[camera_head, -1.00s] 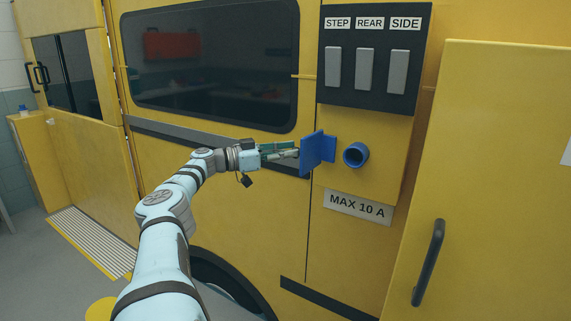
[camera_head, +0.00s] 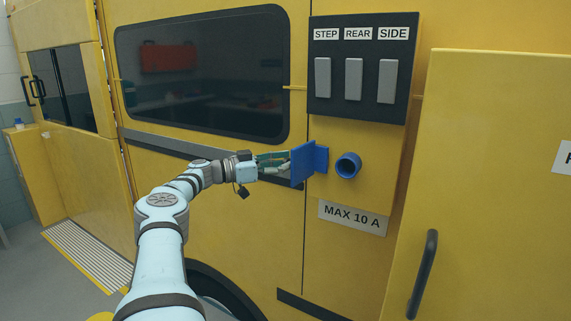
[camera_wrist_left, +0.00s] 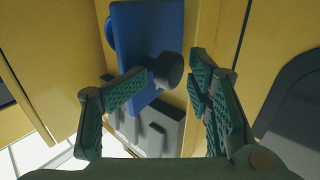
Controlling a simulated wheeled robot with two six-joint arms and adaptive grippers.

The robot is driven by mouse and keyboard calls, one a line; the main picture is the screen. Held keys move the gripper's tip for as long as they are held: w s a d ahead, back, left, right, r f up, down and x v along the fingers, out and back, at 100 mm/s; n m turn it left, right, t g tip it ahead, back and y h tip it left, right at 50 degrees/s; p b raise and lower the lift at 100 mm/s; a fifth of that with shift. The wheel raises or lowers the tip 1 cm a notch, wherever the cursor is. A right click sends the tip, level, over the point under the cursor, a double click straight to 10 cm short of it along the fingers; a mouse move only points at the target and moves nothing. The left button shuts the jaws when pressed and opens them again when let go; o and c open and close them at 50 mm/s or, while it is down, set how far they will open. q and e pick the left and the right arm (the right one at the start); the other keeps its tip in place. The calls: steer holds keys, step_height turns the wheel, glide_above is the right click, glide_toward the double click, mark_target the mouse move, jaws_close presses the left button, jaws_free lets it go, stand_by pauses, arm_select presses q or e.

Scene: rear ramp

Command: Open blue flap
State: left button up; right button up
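The blue flap (camera_head: 304,163) stands open, sticking out from the yellow vehicle side, left of the round blue socket (camera_head: 348,165), which is uncovered. My left gripper (camera_head: 288,163) is at the flap's left side. In the left wrist view, the blue flap (camera_wrist_left: 142,28) has a dark round knob (camera_wrist_left: 168,70) on it. There the fingers of my left gripper (camera_wrist_left: 167,80) are spread apart, with the knob showing in the gap beyond or between them. I cannot tell whether a finger touches the flap. My right gripper is not in view.
A dark switch panel (camera_head: 362,68) labelled STEP, REAR and SIDE sits above the socket. A MAX 10 A label (camera_head: 352,217) is below. A yellow door (camera_head: 490,200) with a black handle (camera_head: 423,275) stands out at the right. A dark window (camera_head: 200,75) is at upper left.

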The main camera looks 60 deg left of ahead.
arm_select(q)
steer(key=shift+r, duration=5)
